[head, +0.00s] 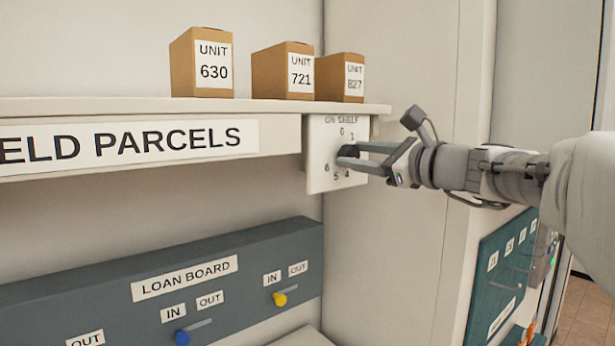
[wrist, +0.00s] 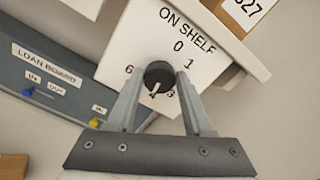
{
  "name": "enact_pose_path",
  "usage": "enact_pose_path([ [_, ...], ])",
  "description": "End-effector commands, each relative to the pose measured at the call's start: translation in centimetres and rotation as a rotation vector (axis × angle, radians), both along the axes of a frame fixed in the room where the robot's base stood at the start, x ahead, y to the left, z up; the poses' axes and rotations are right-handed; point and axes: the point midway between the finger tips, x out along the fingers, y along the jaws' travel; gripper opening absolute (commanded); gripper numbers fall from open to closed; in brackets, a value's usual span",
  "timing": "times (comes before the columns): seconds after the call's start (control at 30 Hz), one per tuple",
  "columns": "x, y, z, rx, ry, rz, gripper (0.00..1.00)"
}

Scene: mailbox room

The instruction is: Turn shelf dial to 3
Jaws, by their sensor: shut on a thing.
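The shelf dial is a round black knob (wrist: 159,75) on a white plate (head: 319,172) headed ON SHELF, at the right end of the shelf. My gripper (head: 349,156) reaches in from the right and is shut on the knob. In the wrist view its two fingers (wrist: 160,79) lie on either side of the knob. A white pointer mark on the knob points down, towards the low numbers near 4 and 3; its exact number is hard to read. The 0, 1, 6 and 3 show around it; 2 is hidden by a finger.
Three brown boxes (head: 203,62) labelled UNIT stand on the shelf (head: 120,104) above. A grey loan board (head: 230,290) with a blue and a yellow knob is below. A teal panel (head: 490,290) is at the lower right, under my arm.

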Motion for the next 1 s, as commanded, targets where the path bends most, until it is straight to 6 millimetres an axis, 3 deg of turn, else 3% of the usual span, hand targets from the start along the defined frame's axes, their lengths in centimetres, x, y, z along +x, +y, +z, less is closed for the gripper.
enact_pose_path([
  [0.6, -0.1, 0.18, -0.61, -0.477, -0.321, 0.0, 0.0],
  [1.0, -0.1, 0.22, -0.4, -0.679, -0.456, 0.0, 0.0],
])
